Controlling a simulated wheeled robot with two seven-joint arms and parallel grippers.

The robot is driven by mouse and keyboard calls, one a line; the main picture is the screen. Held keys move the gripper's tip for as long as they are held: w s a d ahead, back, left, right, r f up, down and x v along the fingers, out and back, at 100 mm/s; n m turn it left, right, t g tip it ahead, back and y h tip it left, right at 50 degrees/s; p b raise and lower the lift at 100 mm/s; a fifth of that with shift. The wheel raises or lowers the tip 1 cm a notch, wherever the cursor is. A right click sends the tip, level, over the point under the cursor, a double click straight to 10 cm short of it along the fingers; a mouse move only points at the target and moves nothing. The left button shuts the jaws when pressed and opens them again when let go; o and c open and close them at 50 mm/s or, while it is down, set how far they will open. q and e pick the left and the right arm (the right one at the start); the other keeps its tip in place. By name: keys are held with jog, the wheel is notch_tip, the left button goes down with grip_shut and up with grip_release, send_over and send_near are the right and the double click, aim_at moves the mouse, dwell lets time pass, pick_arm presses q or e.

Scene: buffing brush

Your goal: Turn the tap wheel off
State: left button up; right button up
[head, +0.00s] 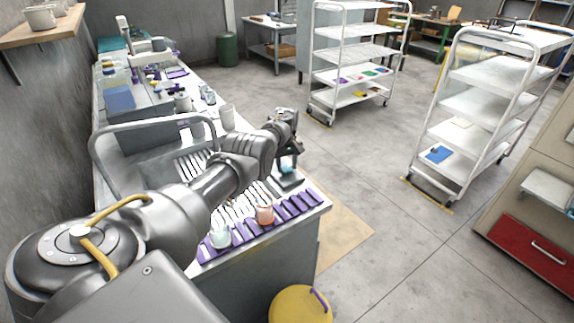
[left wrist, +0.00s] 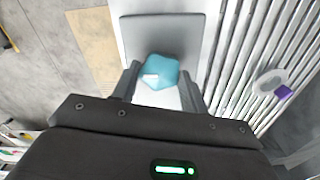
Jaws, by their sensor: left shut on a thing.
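My left gripper (head: 289,158) reaches over the far right part of the bench. In the left wrist view its fingers (left wrist: 161,88) are on both sides of a teal, rounded, many-sided knob (left wrist: 158,70) with a small white mark, and they are shut on it. The knob also shows in the head view (head: 287,167), small and partly hidden by the gripper. It is over a flat grey square plate (left wrist: 190,33). I cannot tell for sure whether this knob is the tap wheel. My right gripper is in neither view.
Metal slats (left wrist: 255,60) lie beside the plate. A pale green cup (head: 220,237) and an orange cup (head: 265,214) stand near the purple strips (head: 300,203) at the bench edge. A large curved grey tube (head: 140,124) rises behind my arm.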

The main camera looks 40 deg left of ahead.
aim_at(287, 167)
pick_arm(q)
jog(key=shift+s+d+f, duration=0.1)
jog(key=shift+s+f, duration=0.05)
jog(key=shift+f, duration=0.05)
jog(key=o, duration=1)
jog(key=shift+r, duration=0.1)
notch_tip(287, 167, up, 6)
jog(key=p, duration=0.4)
jog(key=shift+r, duration=0.2)
jog(key=shift+r+b, duration=0.5)
jog(key=shift+r, duration=1.7)
